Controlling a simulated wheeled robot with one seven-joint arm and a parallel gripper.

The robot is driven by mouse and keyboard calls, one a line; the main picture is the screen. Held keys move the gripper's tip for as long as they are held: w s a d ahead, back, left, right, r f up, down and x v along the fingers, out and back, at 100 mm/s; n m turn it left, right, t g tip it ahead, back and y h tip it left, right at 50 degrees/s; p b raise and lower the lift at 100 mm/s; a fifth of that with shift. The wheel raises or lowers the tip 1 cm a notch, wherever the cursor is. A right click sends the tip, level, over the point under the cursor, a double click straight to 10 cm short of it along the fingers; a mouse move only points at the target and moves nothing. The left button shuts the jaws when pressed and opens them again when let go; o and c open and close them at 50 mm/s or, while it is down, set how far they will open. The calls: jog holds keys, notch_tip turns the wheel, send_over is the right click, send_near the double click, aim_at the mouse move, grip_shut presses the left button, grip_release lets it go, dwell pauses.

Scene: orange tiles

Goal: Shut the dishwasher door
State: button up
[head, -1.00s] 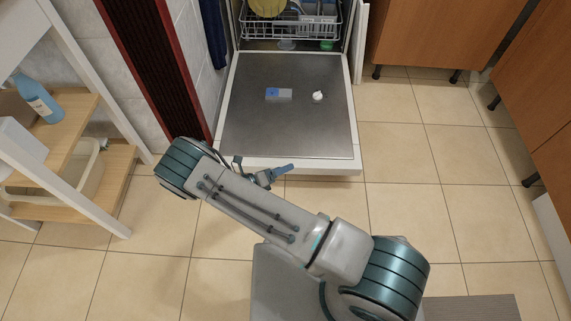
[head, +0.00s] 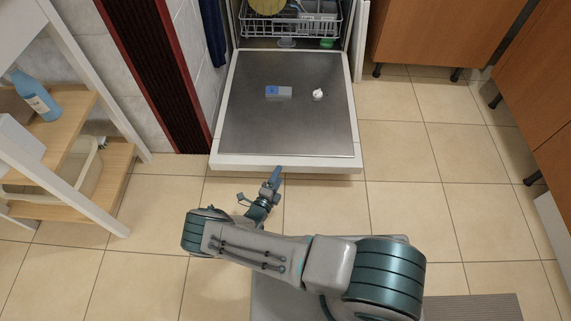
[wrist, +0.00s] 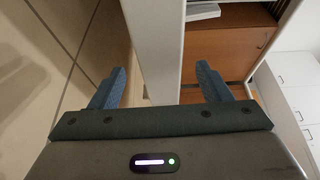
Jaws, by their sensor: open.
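The dishwasher door (head: 290,128) is swung down and lies about flat, its grey inner face up and its white outer edge towards me. A blue-and-white tablet-like item (head: 278,92) and a small white item (head: 318,94) lie on it. My gripper (head: 278,174) is at the middle of the door's free edge, and in the head view its fingertips overlap that edge or nearly meet it. In the wrist view my gripper (wrist: 160,84) has its two blue fingers apart, with the white door edge (wrist: 153,45) showing between them. I cannot tell whether they touch it.
The dishwasher's rack (head: 290,25) holds dishes inside the opening. A white-framed shelf (head: 95,190) with a blue bottle (head: 38,98) stands on the left. Wooden cabinets (head: 440,35) stand on the right. The tiled floor right of the door is clear.

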aim_at(285, 163)
jog(key=b+x, duration=0.1)
jog(key=x, duration=0.6)
jog(key=shift+w+d+b, duration=0.1)
jog(key=shift+w+b, duration=0.15)
jog(key=shift+b, duration=0.15)
jog(key=c, duration=1.2)
